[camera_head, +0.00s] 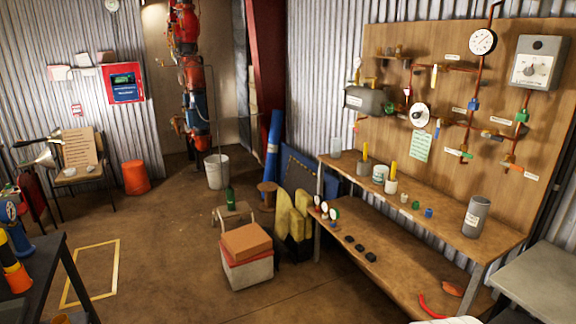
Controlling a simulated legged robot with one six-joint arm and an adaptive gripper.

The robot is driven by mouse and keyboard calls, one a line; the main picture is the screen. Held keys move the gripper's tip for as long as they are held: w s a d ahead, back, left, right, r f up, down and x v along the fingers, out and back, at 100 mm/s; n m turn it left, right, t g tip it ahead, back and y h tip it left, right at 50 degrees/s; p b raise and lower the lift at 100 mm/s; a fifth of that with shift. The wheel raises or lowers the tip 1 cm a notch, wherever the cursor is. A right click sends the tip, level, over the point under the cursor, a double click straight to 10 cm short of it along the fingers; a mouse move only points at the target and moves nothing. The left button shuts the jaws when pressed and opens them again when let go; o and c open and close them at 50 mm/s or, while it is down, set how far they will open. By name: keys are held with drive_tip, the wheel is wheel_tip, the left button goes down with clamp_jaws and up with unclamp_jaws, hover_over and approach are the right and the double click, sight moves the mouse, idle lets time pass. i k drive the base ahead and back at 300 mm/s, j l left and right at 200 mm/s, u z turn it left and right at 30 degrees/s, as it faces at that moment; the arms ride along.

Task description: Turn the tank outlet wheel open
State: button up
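A wooden board (450,85) on the right wall carries copper pipes, gauges, small coloured valve handles and white labels too small to read. A grey cylindrical tank (365,100) is mounted at its left side. A small red and white fitting (407,92) is on the pipe just right of the tank. Other handles include a blue one (473,103), a green one (521,116) and a lower green one (466,154). I cannot tell which is the tank outlet wheel, or whether it is open. My gripper is not in view.
A wooden bench (440,222) with cups and a grey canister (476,216) stands below the board. A cooler-like box (248,262) and yellow bags (293,225) sit left of it. A grey table (545,280) is at right. The floor at centre-left (150,240) is mostly clear.

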sight(390, 107)
drive_tip(key=i+j+z, duration=0.2)
drive_tip(key=i, duration=0.3)
drive_tip(key=i+z, duration=0.25)
drive_tip(key=i, duration=0.25)
drive_tip(key=i+j+z, duration=0.2)
drive_tip(key=i+j, duration=0.15)
drive_tip(key=i, duration=0.1)
